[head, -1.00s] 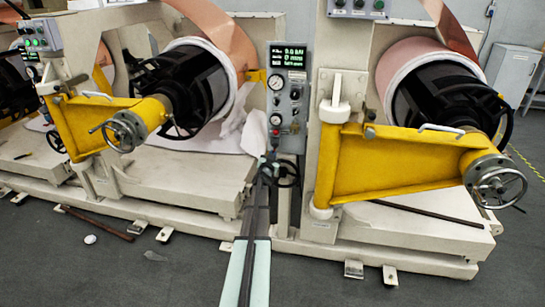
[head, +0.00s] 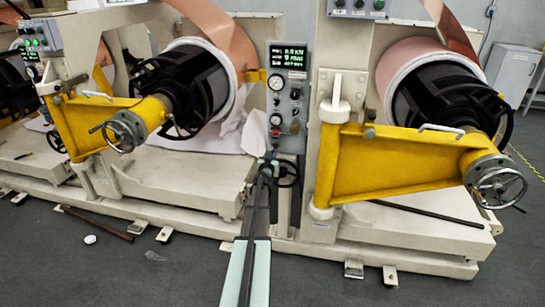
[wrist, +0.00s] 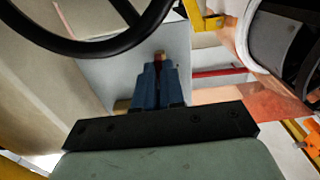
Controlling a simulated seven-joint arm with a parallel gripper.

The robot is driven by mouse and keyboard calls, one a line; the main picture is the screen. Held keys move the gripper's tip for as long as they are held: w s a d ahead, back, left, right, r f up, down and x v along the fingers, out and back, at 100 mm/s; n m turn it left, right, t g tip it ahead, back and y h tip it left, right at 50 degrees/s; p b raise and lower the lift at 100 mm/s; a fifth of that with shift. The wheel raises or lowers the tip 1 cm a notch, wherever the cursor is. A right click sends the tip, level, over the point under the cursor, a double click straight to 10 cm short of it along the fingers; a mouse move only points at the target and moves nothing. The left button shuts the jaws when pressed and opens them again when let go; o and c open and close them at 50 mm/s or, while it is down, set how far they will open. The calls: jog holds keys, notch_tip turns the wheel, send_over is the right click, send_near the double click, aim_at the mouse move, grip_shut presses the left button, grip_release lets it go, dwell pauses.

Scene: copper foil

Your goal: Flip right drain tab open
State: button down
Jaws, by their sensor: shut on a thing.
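My gripper (wrist: 158,82) has its two blue fingers shut on a small reddish-brown piece (wrist: 158,57) in the wrist view. This piece may be the right drain tab; most of it is hidden between the fingers, so I cannot tell its angle. In the head view my gripper (head: 266,160) is at the foot of the grey control panel (head: 286,95), left of a small black handwheel (head: 288,174). The held piece is too small to make out there.
A large dark wheel rim (wrist: 85,45) crosses the wrist view's upper left, close to the fingers. A yellow swing arm (head: 390,165) stands right and another yellow arm (head: 95,115) left. White cloth (head: 254,133) hangs behind my gripper.

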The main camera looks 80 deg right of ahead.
jog(key=c, duration=1.2)
grip_release()
jog(key=shift+c, duration=0.2)
jog(key=shift+a, duration=0.1)
jog(key=a, duration=1.3)
jog(key=shift+a, duration=0.35)
